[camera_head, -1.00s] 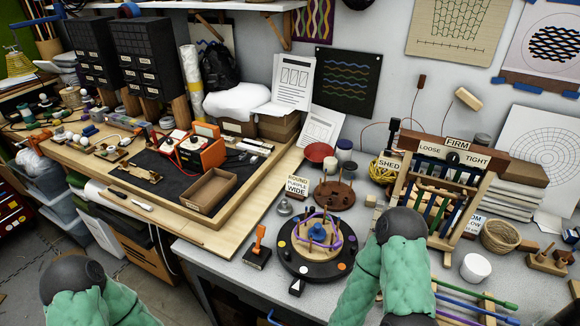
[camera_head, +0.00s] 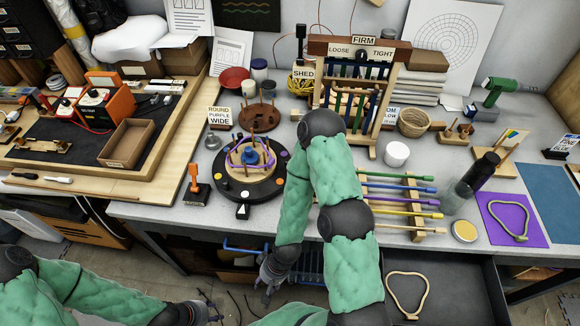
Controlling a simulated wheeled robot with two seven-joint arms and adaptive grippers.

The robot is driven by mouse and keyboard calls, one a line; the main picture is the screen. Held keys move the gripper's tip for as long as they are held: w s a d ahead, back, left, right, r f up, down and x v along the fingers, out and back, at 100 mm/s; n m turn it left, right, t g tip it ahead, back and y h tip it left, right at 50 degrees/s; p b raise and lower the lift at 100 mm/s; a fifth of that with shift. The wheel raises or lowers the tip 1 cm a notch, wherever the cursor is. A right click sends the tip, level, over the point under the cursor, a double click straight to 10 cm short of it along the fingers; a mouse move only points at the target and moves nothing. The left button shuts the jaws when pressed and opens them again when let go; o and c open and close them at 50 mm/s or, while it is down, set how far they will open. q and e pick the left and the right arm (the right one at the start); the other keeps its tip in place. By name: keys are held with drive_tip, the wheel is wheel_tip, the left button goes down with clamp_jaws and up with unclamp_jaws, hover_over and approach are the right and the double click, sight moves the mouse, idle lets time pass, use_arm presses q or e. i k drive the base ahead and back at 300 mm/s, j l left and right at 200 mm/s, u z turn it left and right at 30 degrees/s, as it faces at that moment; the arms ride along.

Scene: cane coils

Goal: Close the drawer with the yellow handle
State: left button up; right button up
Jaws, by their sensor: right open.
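A dark grey drawer (camera_head: 460,287) stands pulled out below the bench at the lower right, with a tan cane loop (camera_head: 407,293) lying in it. Its front and any yellow handle are not visible; the bottom of the picture and my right arm cut off part of it. My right gripper (camera_head: 268,283) hangs in front of the bench, left of the open drawer and apart from it, open and empty. My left gripper (camera_head: 207,313) is low at the bottom edge, partly cut off; its jaws cannot be made out.
A blue handle (camera_head: 243,248) and a blue rack (camera_head: 310,262) show under the bench near my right gripper. On the bench above are a round black turntable (camera_head: 238,190), coloured rods (camera_head: 400,188) and a purple mat (camera_head: 515,222). Floor shows between my arms.

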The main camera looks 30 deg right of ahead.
sight(466, 289)
drive_tip(key=k+j, duration=0.1)
drive_tip(key=k, duration=0.6)
drive_tip(key=z, duration=2.75)
drive_tip(key=l+u, duration=0.2)
drive_tip(key=u, duration=0.25)
drive_tip(key=l+u, duration=0.2)
drive_tip(key=u, duration=0.25)
drive_tip(key=l+u, duration=0.2)
drive_tip(key=u, duration=0.25)
drive_tip(key=k+j, duration=0.05)
